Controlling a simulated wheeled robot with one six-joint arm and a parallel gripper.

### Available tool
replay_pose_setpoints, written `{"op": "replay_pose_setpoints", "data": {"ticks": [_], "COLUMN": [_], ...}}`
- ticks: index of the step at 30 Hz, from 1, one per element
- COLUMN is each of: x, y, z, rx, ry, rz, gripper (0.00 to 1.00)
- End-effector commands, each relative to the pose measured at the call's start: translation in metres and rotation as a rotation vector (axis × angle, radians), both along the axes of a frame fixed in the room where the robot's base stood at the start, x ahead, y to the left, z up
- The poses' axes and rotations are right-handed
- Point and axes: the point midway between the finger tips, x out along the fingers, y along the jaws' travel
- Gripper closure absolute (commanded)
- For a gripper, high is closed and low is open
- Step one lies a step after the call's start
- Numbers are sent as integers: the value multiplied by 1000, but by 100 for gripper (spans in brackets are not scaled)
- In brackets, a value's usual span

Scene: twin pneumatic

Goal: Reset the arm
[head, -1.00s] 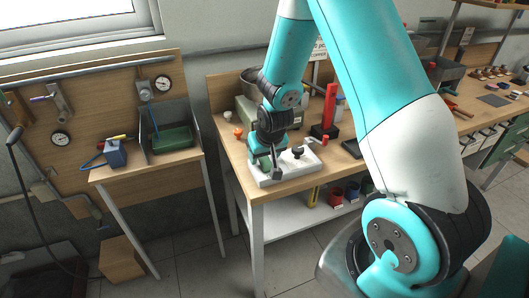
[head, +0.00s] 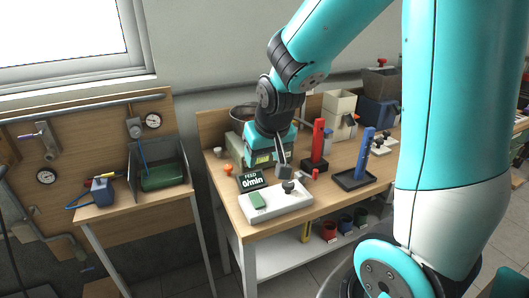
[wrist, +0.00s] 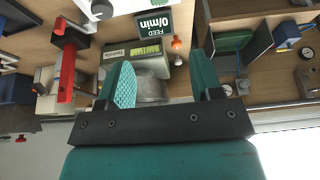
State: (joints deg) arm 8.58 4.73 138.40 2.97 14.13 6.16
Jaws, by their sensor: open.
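My gripper (head: 279,168) hangs at the end of my teal and black arm, above the back part of the wooden workbench (head: 228,197). In the wrist view my gripper (wrist: 160,72) has its two teal fingers wide apart with nothing between them. A white control box (head: 290,206) with a green button (head: 257,200) and a black knob (head: 288,187) lies on the bench in front of my gripper. The gripper is apart from the box. A black display (head: 251,181) reading "FEED 0/min" stands behind the box, and it also shows in the wrist view (wrist: 154,26).
A red post (head: 318,142) and a blue post (head: 364,155) on dark bases stand right of my gripper. A small orange knob (head: 228,169) is at left. A side table with a green cylinder (head: 163,176) and a blue block (head: 102,191) stands further left, across a gap.

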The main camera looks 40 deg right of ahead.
Motion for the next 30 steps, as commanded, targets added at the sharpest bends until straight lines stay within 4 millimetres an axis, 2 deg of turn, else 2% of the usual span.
{"op": "replay_pose_setpoints", "data": {"ticks": [20, 23, 26, 27, 30], "x": [-3, -8, -27, -39, -78], "y": [3, 24, 73, 95, 147], "z": [5, 10, 21, 26, 39], "rx": [3, 33, 97, 126, 191], "ry": [1, 11, 44, 62, 119], "rz": [5, 69, 224, 303, 520], "gripper": [40, 40, 40, 40, 40]}}
